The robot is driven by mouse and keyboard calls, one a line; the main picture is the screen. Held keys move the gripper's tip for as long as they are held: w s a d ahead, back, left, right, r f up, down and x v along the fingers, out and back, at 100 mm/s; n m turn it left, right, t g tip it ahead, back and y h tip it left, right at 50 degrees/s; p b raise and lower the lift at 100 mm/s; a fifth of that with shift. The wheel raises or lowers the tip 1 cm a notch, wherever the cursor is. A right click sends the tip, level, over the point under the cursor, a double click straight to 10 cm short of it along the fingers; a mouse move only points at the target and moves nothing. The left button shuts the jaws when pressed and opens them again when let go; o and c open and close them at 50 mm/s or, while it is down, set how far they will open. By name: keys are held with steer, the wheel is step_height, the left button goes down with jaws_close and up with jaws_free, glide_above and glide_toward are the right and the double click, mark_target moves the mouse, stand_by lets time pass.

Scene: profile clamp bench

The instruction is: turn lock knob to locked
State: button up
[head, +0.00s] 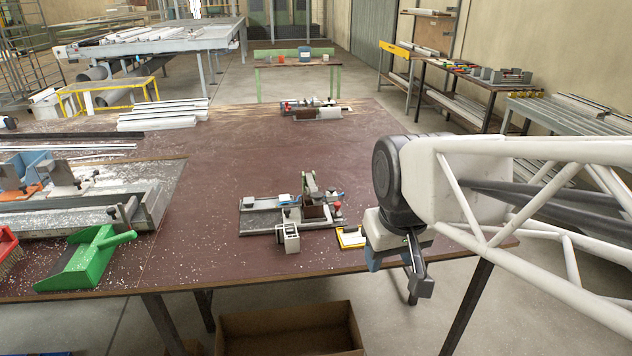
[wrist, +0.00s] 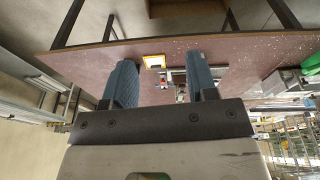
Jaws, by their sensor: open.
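A clamp fixture (head: 262,219) with a grey base rail, upright grey and green parts and several small knobs lies on the brown bench, left of my gripper. A small red knob (head: 338,211) shows at its right end, and dark knobs sit along it. I cannot tell which one is the lock knob or how it is turned. My gripper (head: 416,285) hangs open and empty by the bench's right front edge, apart from the fixture. In the wrist view its two blue-grey fingers (wrist: 161,62) are spread. Part of the fixture (wrist: 179,77) shows between them, partly hidden by the right finger.
A yellow-edged white item (head: 350,238) lies between fixture and gripper. A small grey block (head: 287,238) stands before the fixture. A green dustpan (head: 85,262) and a larger metal fixture (head: 150,205) are at left. Another clamp fixture (head: 318,113) lies farther back. The bench between is mostly clear.

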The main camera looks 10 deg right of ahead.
steer(key=w+r+n, duration=0.1)
steer(key=w+n, duration=0.2)
steer(key=w, duration=1)
steer(key=n+g, duration=0.3)
steer(key=n, duration=0.5)
glide_above(337, 203)
steer(key=f, duration=1.7)
steer(key=shift+s+d, duration=0.1)
steer(key=shift+s, duration=0.2)
steer(key=shift+w+f+n, duration=0.3)
steer(key=shift+w+f, duration=0.15)
steer(key=shift+w, duration=0.05)
steer(key=shift+f, duration=0.1)
steer(key=shift+s+f, duration=0.15)
steer(key=shift+f, duration=3.65)
steer(key=c, duration=0.9)
